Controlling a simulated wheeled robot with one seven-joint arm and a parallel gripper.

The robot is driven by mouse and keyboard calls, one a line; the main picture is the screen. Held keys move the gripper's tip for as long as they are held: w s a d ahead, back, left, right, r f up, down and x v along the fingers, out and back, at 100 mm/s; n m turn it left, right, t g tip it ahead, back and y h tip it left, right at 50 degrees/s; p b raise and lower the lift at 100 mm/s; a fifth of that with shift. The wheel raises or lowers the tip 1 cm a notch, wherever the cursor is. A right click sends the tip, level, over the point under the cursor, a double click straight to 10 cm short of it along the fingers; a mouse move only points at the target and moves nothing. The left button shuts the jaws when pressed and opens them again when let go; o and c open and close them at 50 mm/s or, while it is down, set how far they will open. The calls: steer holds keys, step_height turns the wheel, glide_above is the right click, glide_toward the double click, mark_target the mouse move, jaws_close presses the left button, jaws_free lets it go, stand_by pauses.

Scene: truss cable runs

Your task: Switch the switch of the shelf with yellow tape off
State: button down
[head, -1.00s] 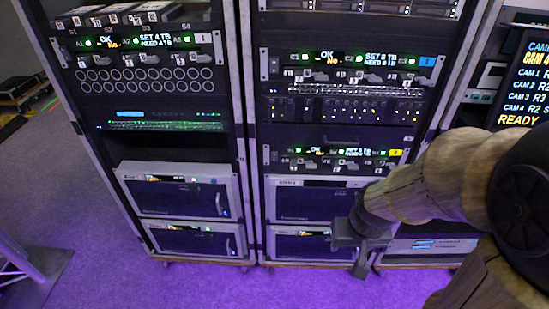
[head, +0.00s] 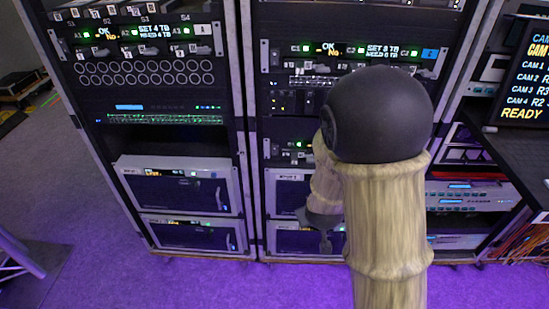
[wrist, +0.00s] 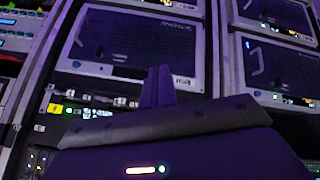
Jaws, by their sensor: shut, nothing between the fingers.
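The shelf with yellow tape shows in the wrist view as a dark strip with several small switches (wrist: 118,101), a green-lit display and a yellow tape tag (wrist: 55,109). The picture is turned over there. In the head view only the left end of this shelf (head: 285,152) shows; my arm hides its tag and most switches. My gripper (head: 326,238) is low in front of the lower rack boxes. In the wrist view my gripper (wrist: 158,75) is shut and empty, its fingers beside the switch strip and over the box panel. I cannot tell if it touches anything.
Another switch shelf with a blue tag (head: 429,54) sits higher in the same rack. A similar shelf with a pale tag (head: 216,31) is in the left rack. A monitor (head: 520,80) stands at the right. The floor in front (head: 180,285) is clear.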

mark_target(275, 149)
steer(key=w+a+f+n+t+h+b, duration=0.1)
steer(key=w+a+f+n+t+h, duration=0.15)
steer(key=w+a+n+t, duration=0.35)
steer(key=a+r+n+t+y, duration=0.3)
steer(key=a+n+t, duration=0.3)
steer(key=n, duration=0.1)
steer(key=shift+s+r+n+b, duration=0.15)
steer(key=shift+s+n+b, duration=0.2)
steer(key=shift+n, duration=0.05)
steer(key=shift+a, duration=0.1)
steer(key=w, duration=0.4)
steer(key=w+r, duration=0.1)
steer(key=w, duration=0.9)
steer(key=shift+r, duration=0.35)
